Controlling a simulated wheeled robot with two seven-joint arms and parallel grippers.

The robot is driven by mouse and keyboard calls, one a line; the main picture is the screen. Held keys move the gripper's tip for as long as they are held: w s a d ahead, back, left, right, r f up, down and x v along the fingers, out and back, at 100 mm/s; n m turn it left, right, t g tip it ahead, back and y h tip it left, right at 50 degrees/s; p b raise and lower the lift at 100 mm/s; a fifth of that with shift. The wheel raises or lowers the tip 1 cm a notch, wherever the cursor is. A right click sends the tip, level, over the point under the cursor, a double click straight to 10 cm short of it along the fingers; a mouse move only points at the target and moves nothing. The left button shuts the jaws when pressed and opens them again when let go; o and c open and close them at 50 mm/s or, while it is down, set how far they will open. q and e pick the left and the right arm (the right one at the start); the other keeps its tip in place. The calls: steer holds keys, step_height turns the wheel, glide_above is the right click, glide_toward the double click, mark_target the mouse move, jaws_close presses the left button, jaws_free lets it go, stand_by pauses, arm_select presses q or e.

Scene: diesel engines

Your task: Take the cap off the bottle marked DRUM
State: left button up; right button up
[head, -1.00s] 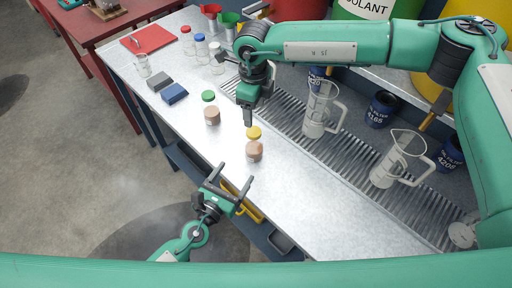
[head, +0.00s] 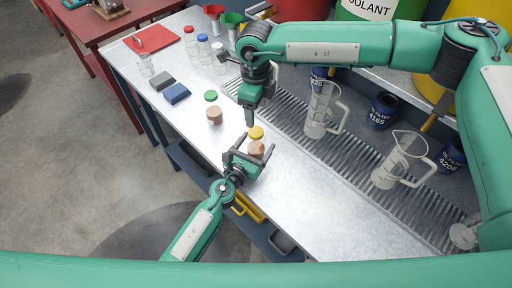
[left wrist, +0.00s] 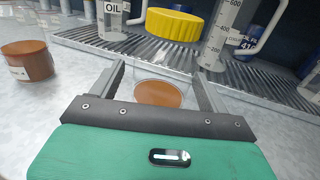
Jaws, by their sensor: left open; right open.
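A clear bottle with brown liquid and a yellow cap (head: 256,132) stands on the metal bench. In the left wrist view its yellow cap (left wrist: 174,25) is on top and its brown liquid (left wrist: 158,94) shows between my left fingers. My left gripper (head: 250,153) is open around its lower part. A second bottle with brown liquid (head: 214,116) and a green cap (head: 210,96) stands up and left. Its label (left wrist: 20,73) is too blurred to read, and I cannot tell which bottle is marked DRUM. My right gripper (head: 249,116) is open and empty, pointing down above the yellow cap's far side.
Clear measuring jugs (head: 322,110) stand on the slatted drain strip at right, with dark blue oil filters (head: 382,111) behind. Dark and blue blocks (head: 176,93), capped clear bottles and a red mat lie farther back left. The bench's front right is clear.

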mark_target(256, 131)
arm_select(q)
steer(key=shift+c, duration=0.5)
arm_select(e)
steer(key=shift+r, duration=0.1)
arm_select(q)
jaws_close()
arm_select(e)
steer(key=m, duration=1.7)
steer(key=shift+m, duration=0.3)
steer(key=m, duration=0.4)
steer(key=shift+m, duration=0.3)
steer(key=shift+f, duration=4.05)
